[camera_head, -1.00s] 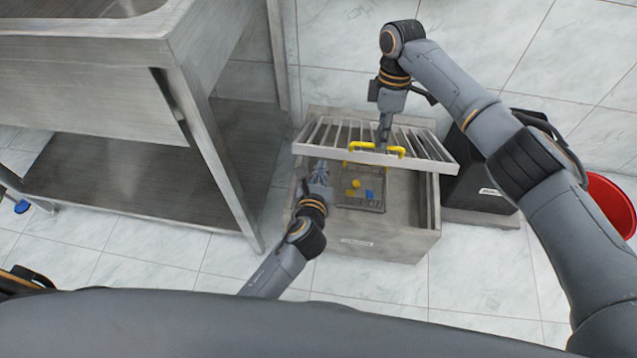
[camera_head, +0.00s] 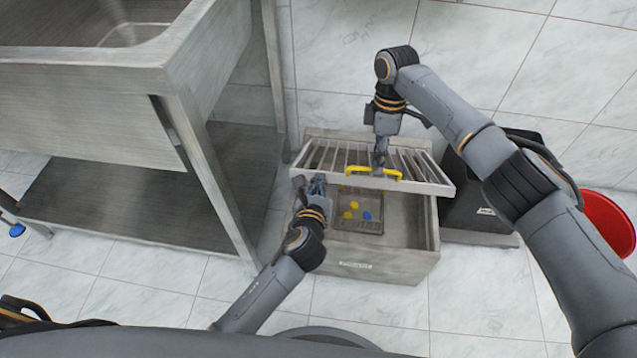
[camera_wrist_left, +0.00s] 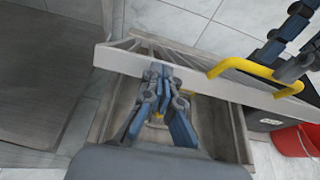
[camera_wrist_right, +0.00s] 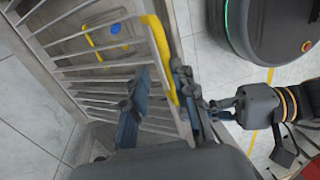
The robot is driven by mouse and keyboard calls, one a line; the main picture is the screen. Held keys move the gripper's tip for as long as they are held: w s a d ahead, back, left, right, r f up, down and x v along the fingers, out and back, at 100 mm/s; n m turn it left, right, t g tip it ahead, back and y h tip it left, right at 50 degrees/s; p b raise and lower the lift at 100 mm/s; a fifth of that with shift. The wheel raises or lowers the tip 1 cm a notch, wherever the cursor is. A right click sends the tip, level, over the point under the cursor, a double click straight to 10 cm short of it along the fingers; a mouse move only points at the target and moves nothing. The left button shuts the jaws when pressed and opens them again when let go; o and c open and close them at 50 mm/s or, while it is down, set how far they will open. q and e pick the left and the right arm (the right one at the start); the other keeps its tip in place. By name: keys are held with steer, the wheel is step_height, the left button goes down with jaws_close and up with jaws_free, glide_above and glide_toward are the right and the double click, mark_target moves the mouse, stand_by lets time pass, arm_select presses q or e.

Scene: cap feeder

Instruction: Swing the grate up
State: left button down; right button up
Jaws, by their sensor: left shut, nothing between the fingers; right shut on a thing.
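The grate (camera_head: 430,174) is a pale barred frame, tilted up over the grey metal box (camera_head: 400,262), its near edge raised and its far side at the back of the box. It also shows in the left wrist view (camera_wrist_left: 120,62) and right wrist view (camera_wrist_right: 75,60). A yellow handle (camera_head: 362,170) sits on its near edge. My right gripper (camera_head: 380,160) is shut at the grate, beside the handle; in the right wrist view its fingers lie by the bars and handle. My left gripper (camera_head: 316,184) is shut and empty at the grate's near edge, left of the handle.
Inside the box a basket (camera_head: 360,227) holds several yellow and blue caps. A steel sink table (camera_head: 215,160) stands close on the left. A black bin (camera_head: 480,205) and a red bucket (camera_head: 608,222) are on the right. Tiled floor is free in front.

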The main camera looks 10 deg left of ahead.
steer(key=o, duration=0.3)
steer(key=shift+w+d+f, duration=0.1)
steer(key=shift+w+f, duration=0.2)
steer(key=shift+w, duration=0.05)
steer(key=shift+s+r, duration=0.1)
steer(key=shift+s+r, duration=0.1)
